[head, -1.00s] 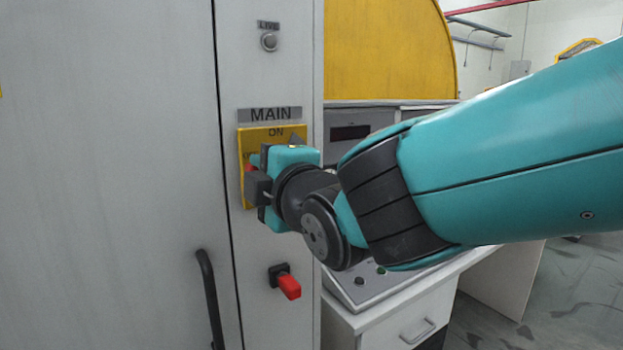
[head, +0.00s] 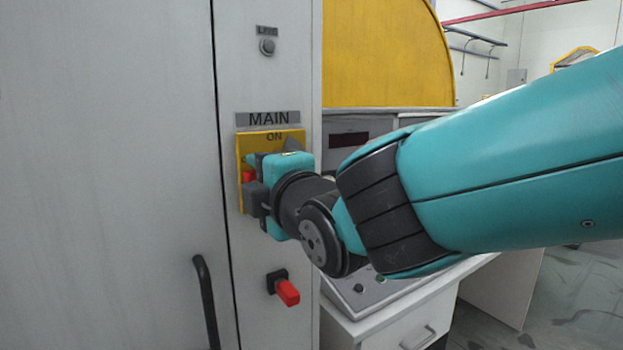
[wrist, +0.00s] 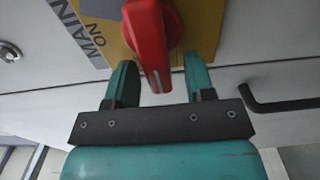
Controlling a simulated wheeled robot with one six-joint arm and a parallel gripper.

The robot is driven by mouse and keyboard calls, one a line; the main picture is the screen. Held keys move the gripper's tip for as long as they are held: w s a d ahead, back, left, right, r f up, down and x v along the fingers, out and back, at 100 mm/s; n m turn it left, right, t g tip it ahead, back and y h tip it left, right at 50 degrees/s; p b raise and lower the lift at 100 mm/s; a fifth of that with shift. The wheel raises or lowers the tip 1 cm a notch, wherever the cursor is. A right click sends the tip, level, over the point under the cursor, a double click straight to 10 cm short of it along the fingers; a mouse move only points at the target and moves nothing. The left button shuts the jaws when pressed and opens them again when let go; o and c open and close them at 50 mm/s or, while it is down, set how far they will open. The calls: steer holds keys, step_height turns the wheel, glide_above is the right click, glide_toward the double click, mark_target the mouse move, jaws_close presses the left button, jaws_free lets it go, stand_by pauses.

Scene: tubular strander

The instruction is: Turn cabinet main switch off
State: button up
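The main switch is a red rotary handle (wrist: 152,45) on a yellow plate (head: 290,136) under a "MAIN" label (head: 268,119) on the grey cabinet. "ON" shows at the plate's top. In the head view my gripper (head: 255,180) is in front of the plate and hides most of the handle; only a bit of red shows. In the wrist view my gripper (wrist: 159,66) is open, with one teal finger on each side of the handle's near end. Gaps show between the fingers and the handle. I cannot tell the handle's exact angle.
A second red switch (head: 287,291) sits lower on the cabinet. A black door handle (head: 206,300) is to its left, and a "LIVE" lamp (head: 267,47) is above the label. A white desk with a control panel (head: 365,295) stands at right, under my arm.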

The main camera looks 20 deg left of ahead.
steer(key=shift+d, duration=0.1)
steer(key=b+v, duration=0.5)
steer(key=v, duration=1.2)
steer(key=shift+s, duration=0.15)
